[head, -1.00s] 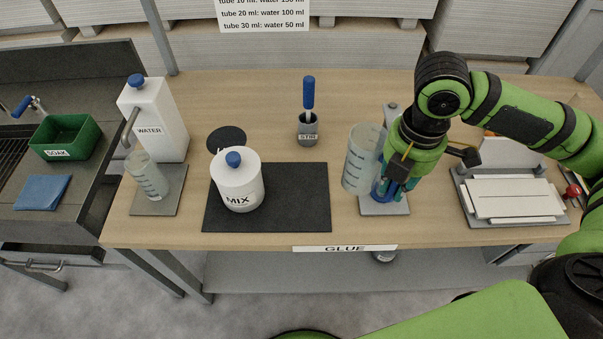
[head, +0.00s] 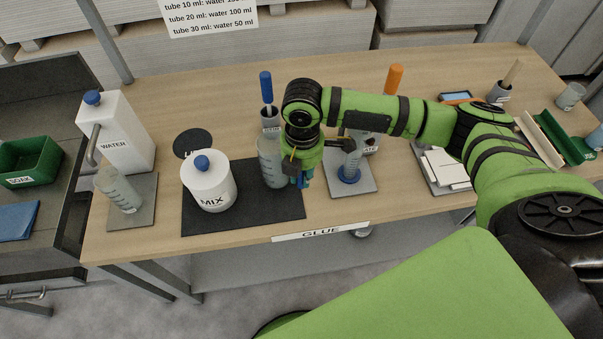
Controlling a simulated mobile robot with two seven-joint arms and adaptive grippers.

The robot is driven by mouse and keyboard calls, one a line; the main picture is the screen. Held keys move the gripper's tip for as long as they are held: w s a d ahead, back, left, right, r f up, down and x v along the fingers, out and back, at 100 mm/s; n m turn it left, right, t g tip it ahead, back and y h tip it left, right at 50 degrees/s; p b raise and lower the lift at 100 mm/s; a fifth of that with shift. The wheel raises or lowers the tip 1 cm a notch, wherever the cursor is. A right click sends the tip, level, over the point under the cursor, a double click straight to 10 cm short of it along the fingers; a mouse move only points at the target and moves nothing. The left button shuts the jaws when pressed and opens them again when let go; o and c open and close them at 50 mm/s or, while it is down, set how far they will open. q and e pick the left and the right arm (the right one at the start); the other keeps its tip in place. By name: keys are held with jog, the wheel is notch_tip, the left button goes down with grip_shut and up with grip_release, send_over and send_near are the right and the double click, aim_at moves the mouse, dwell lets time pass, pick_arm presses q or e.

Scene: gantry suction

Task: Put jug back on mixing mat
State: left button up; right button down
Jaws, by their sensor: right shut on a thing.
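The translucent graduated jug (head: 270,165) is upright over the right part of the black mixing mat (head: 240,217). My right gripper (head: 298,178) is at the jug's right side, shut on it; the contact is partly hidden by the fingers. I cannot tell whether the jug's base touches the mat. The white MIX pot (head: 209,190) with a blue knob stands on the mat's left part, with a gap to the jug. My left gripper is not in view.
A grey cup with a blue-handled stirrer (head: 268,122) stands behind the jug. A black round lid (head: 192,143) lies behind the pot. A grey plate (head: 350,188) with a blue-based cylinder is to the right. The WATER dispenser (head: 117,135) and a beaker (head: 119,190) are at left.

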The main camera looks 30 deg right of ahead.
jog(key=shift+f, duration=0.8)
jog(key=shift+f, duration=0.15)
jog(key=c, duration=1.1)
grip_release()
jog(key=shift+c, duration=0.2)
notch_tip(320, 180, up, 11)
jog(key=shift+w+f+b, duration=0.1)
jog(key=shift+b, duration=1.05)
jog(key=shift+d+r, duration=0.1)
jog(key=shift+r, duration=0.7)
